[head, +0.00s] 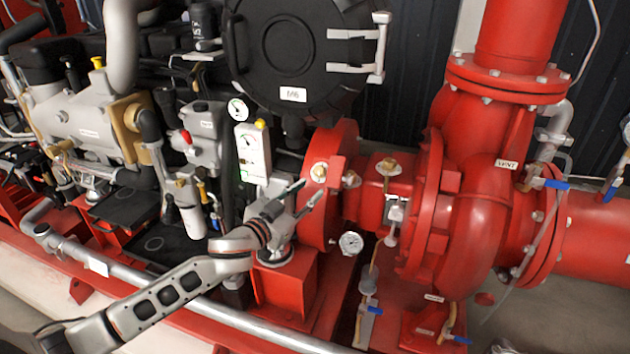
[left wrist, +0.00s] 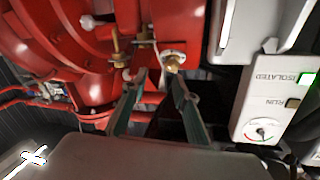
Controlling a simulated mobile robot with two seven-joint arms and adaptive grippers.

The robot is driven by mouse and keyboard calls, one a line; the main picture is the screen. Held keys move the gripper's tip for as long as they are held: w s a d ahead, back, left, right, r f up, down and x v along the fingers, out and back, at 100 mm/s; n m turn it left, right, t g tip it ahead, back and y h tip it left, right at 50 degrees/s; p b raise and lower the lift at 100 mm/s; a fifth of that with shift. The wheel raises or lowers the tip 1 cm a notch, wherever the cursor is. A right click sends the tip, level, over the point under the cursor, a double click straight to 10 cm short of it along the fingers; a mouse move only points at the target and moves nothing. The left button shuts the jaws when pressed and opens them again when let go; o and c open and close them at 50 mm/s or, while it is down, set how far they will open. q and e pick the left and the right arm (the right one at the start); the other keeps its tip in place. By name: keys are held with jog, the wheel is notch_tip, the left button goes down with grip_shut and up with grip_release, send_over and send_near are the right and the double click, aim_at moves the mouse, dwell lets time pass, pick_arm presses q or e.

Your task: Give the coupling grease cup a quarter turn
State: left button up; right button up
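Brass fittings sit on the red coupling housing between engine and pump; no label shows which is the coupling grease cup. The nearest, a brass cap on a pale round base (head: 319,172), also shows in the left wrist view (left wrist: 174,60). Another brass fitting (head: 388,166) stands further right on the housing. My left gripper (head: 311,190) is open, its fingers spread and empty, just below and in front of the nearest cap. In the left wrist view its fingertips (left wrist: 158,82) point toward that cap; contact cannot be told. My right gripper is not in view.
A white panel with a gauge (head: 253,153) stands left of the gripper. A round gauge (head: 351,243) sits below the housing. The large red pump (head: 487,205) is at right. A grey pipe (head: 210,305) runs along the front. Blue-handled valves (head: 556,184) are at right.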

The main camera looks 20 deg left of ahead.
aim_at(317, 172)
pick_arm(q)
jog(key=shift+n+t+y, duration=0.4)
jog(key=shift+n, duration=0.3)
jog(key=shift+w+a+r+b, duration=0.1)
jog(key=shift+w+b, duration=0.2)
jog(key=shift+w, duration=1.65)
jog(key=shift+w+a+r+b, duration=0.1)
jog(key=shift+w+b, duration=0.2)
jog(key=shift+w, duration=1.6)
